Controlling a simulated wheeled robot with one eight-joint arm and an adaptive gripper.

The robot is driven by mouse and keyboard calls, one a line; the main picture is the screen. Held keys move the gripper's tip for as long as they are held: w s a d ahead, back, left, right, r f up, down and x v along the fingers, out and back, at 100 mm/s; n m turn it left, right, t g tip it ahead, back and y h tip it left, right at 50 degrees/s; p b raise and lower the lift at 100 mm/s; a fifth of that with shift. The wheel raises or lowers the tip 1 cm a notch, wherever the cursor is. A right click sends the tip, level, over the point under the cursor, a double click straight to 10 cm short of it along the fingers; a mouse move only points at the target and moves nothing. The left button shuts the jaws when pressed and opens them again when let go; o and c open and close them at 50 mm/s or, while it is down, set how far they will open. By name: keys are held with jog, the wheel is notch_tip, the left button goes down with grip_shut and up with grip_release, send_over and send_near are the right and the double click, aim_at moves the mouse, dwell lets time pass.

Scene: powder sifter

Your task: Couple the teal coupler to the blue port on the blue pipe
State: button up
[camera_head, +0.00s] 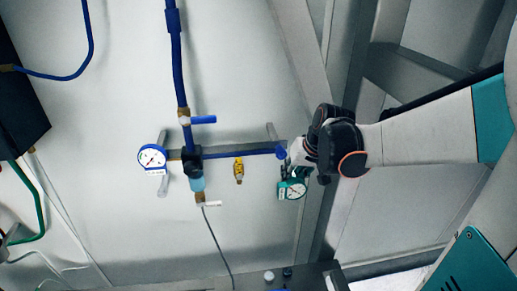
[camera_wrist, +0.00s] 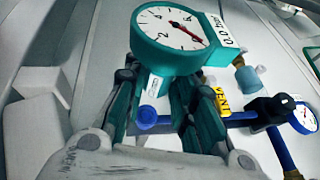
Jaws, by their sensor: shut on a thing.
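A teal-rimmed gauge (camera_wrist: 172,35) with a white dial and red needle is at the fingers of my gripper (camera_wrist: 155,85). In the head view this gauge (camera_head: 292,189) hangs just below my gripper (camera_head: 303,154). The fingers are shut around the gauge's lower stem, where the teal coupler would be; teal fingers hide most of it. The blue port (camera_wrist: 147,115) shows between the fingers in the wrist view, at the end of the blue pipe (camera_wrist: 240,121). In the head view the port (camera_head: 281,150) is just left of my gripper. I cannot tell whether coupler and port touch.
A blue gauge (camera_head: 152,157) and a dark valve (camera_head: 191,160) stand on the pipe's left part. A vertical blue pipe (camera_head: 178,70) rises above. Grey frame beams (camera_head: 345,100) stand behind my gripper.

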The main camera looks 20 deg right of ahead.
jog(key=w+d, duration=0.2)
jog(key=w, duration=0.5)
jog(key=shift+b, duration=0.4)
dwell(0.4)
jog(key=shift+w, duration=0.2)
dwell(0.6)
jog(key=o, duration=1.1)
jog(key=shift+d, duration=0.1)
jog(key=v, duration=0.7)
jog(key=shift+s+r, duration=0.1)
jog(key=shift+r, duration=0.1)
